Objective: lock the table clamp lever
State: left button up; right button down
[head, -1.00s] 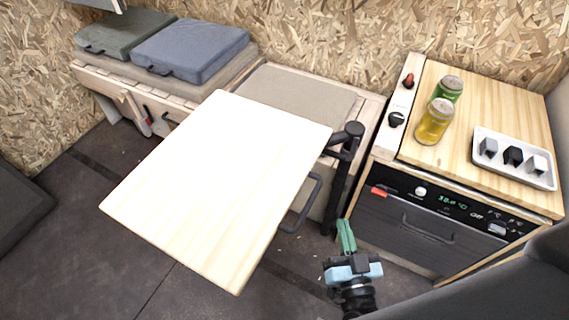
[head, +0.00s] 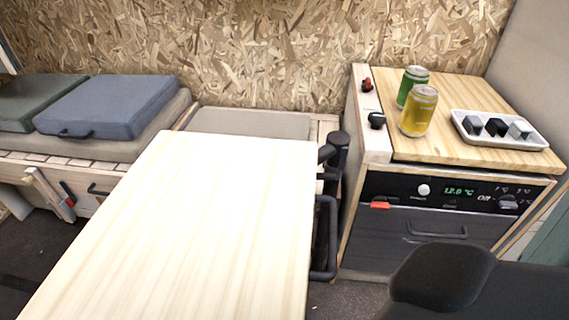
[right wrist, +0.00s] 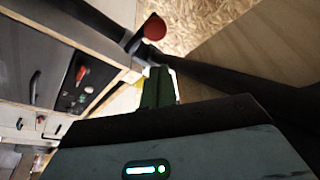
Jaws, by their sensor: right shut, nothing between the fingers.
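The pale wooden tabletop (head: 200,220) fills the lower middle of the head view. A black clamp post (head: 338,150) stands at its right back corner, with a black looped bar (head: 328,240) below. In the right wrist view a red ball knob (right wrist: 155,28), which looks like the end of the clamp lever, stands beside a dark bar (right wrist: 215,78). My right gripper (right wrist: 158,84) is shut and empty, its green fingers pointing toward the knob and seemingly short of it. The lever does not show in the head view. My left gripper is in neither view.
The oven cabinet (head: 430,235) stands right of the table, carrying a green can (head: 411,85), a yellow can (head: 419,112) and a white tray (head: 540,143). Cushions (head: 110,105) lie on the bench at left. The gap between tabletop and cabinet is narrow.

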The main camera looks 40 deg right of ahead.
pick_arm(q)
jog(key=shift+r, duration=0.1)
